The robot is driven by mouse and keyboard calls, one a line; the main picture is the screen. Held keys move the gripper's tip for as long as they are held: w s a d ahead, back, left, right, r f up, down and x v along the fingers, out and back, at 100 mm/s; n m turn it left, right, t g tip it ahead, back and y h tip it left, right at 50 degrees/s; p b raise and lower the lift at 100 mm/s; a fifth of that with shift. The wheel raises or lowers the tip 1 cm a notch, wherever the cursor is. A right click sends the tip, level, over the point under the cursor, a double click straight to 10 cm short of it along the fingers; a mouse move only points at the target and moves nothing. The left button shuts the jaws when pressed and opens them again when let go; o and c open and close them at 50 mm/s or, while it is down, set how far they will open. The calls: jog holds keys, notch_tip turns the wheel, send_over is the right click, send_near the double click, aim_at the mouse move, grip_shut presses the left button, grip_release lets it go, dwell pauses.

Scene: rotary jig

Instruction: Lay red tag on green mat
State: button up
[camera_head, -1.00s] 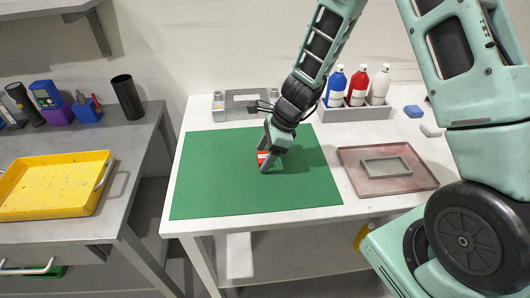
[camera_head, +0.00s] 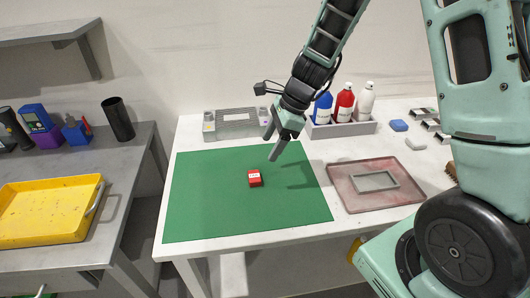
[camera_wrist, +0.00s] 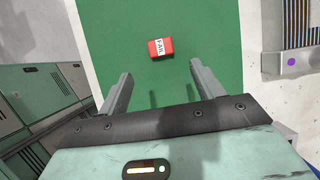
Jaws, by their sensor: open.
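The red tag (camera_head: 255,178) lies on the green mat (camera_head: 205,205), near its middle, with a white label on it. In the wrist view the red tag (camera_wrist: 160,48) shows its white label reading "FAIL" and lies beyond my fingertips, with green mat (camera_wrist: 200,20) around it. My gripper (camera_head: 272,146) is above the mat, up and to the right of the tag and apart from it. In the wrist view my gripper (camera_wrist: 158,80) has its two fingers spread with nothing between them.
A grey fixture (camera_head: 236,122) stands behind the mat. A rack with blue, red and white bottles (camera_head: 344,103) is at the back right. A reddish tray (camera_head: 372,200) with a grey frame lies right of the mat. A yellow tray (camera_head: 40,212) sits on the left bench.

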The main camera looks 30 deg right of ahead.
jog(key=s+a+r+n+g, duration=0.1)
jog(key=s+a+r+n, duration=0.4)
jog(key=s+a+n, duration=0.4)
jog(key=s+a+r+n+h, duration=0.2)
jog(key=s+n, duration=0.6)
jog(key=n, duration=0.2)
jog(key=s+a+r+n+h, duration=0.2)
jog(key=s+n, duration=0.6)
jog(key=n, duration=0.2)
jog(key=shift+a, duration=0.15)
